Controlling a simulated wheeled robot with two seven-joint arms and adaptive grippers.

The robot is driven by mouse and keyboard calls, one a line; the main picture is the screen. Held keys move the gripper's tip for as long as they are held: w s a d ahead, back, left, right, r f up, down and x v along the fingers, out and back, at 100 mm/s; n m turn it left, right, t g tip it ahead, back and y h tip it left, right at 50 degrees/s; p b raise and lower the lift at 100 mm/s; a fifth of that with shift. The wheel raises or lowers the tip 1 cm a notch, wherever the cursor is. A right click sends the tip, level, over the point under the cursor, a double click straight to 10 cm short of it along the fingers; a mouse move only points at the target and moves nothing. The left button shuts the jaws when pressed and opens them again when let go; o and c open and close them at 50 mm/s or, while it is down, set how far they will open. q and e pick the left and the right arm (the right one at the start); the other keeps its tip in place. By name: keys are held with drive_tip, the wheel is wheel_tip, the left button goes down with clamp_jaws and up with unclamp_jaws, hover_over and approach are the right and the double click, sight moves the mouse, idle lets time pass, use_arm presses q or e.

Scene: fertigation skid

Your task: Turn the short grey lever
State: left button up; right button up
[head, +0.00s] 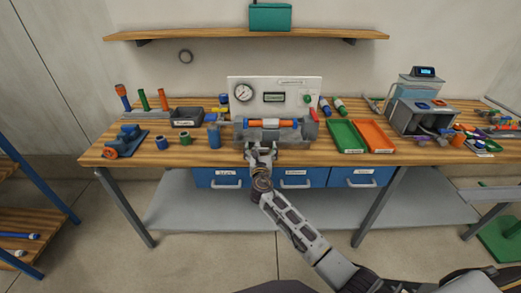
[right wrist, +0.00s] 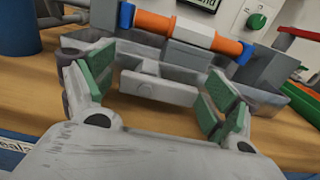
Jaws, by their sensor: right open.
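The skid's grey base (head: 240,134) stands at the middle of the bench, with an orange pipe with blue ends (head: 270,123) across it. My right gripper (head: 261,153) is at the front of this base. In the right wrist view its green-padded fingers (right wrist: 163,88) are open and apart. A short light grey bar (right wrist: 158,88), which looks like the short grey lever, lies between them, in front of the base. I cannot tell whether a finger touches it. In the head view the gripper mostly hides it. My left gripper is not in view.
A white panel with a gauge (head: 243,92) and a green knob (head: 308,98) rises behind. A red-handled part (head: 314,115) is close on the right. A blue cylinder (head: 214,137) stands left; green (head: 345,136) and orange (head: 374,137) trays lie right.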

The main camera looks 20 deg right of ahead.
drive_tip(key=shift+v, duration=1.05)
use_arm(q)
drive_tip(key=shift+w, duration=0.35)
use_arm(e)
drive_tip(key=v, duration=1)
